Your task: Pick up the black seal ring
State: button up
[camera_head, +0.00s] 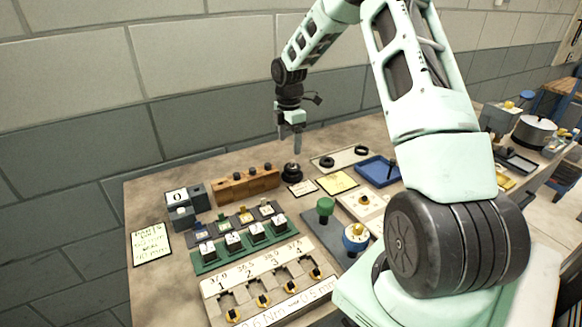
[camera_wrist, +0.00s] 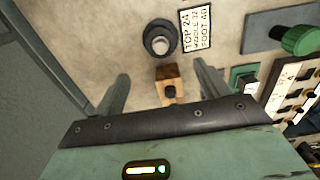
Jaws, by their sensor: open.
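Two black rings lie on a pale tray (camera_head: 342,159) at the back of the bench: one ring (camera_head: 327,162) at its left and another ring (camera_head: 361,151) farther right. I cannot tell which one is the seal ring. A round black piece (camera_head: 291,172) stands apart, left of the tray; in the wrist view a dark round piece with a grey centre (camera_wrist: 160,38) lies beyond the fingertips. My gripper (camera_head: 290,145) is open and empty, pointing down above the bench near that piece. Its two fingers also show in the wrist view (camera_wrist: 160,78).
A wooden rack (camera_head: 248,187) with black knobs stands left of the gripper; its end shows between my fingers in the wrist view (camera_wrist: 170,76). A blue tray (camera_head: 377,171), a green knob (camera_head: 325,206) and numbered fixtures (camera_head: 265,283) crowd the bench. A wall rises behind.

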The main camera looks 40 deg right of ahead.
notch_tip(320, 180, down, 3)
jog(key=shift+f, duration=0.15)
jog(key=shift+s+d+f+p, duration=0.1)
jog(key=shift+f+p, duration=0.55)
jog(key=shift+f, duration=0.75)
jog(key=shift+s+d+f+p, duration=0.1)
jog(key=shift+f+p, duration=0.55)
jog(key=shift+f, duration=0.7)
jog(key=shift+c, duration=0.3)
jog(key=c, duration=1.1)
notch_tip(320, 180, up, 10)
jog(key=shift+f+b, duration=0.2)
jog(key=shift+b, duration=0.95)
notch_tip(320, 180, up, 8)
jog(key=p, duration=0.7)
send_over(291, 162)
